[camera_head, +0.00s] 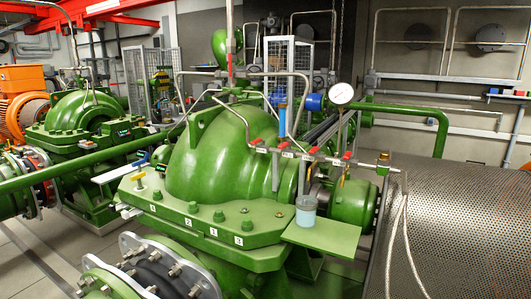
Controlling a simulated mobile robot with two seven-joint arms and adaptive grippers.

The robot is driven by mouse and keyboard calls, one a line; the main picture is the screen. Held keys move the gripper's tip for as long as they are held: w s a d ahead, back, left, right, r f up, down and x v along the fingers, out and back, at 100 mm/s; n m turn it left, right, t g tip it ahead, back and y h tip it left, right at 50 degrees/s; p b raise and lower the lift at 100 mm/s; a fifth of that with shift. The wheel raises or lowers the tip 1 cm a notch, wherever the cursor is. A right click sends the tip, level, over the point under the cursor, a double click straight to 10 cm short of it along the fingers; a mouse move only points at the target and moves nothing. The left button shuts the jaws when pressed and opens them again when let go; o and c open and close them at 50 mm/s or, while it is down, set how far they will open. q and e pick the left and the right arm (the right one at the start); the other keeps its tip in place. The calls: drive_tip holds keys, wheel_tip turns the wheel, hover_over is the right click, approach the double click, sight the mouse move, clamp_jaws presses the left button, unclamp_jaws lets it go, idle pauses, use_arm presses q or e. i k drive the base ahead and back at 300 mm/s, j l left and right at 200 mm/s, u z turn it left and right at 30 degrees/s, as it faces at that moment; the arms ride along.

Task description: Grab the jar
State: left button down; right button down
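A small pale blue-grey jar (306,211) stands upright on a flat green plate (335,241) that juts out from the front of the large green pump casing (225,160). The jar is near the plate's back left part, below a row of thin pipes and red-handled valves. Neither of my grippers shows in the head view, and nothing is holding the jar.
Pipes with small valves (300,155) and a round white gauge (341,93) rise behind and above the jar. A perforated metal cover (460,235) with a hanging grey hose (392,235) stands to the right. A bolted flange (150,270) lies at the front left.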

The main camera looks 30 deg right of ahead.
sight(306, 211)
drive_tip(key=z, duration=1.25)
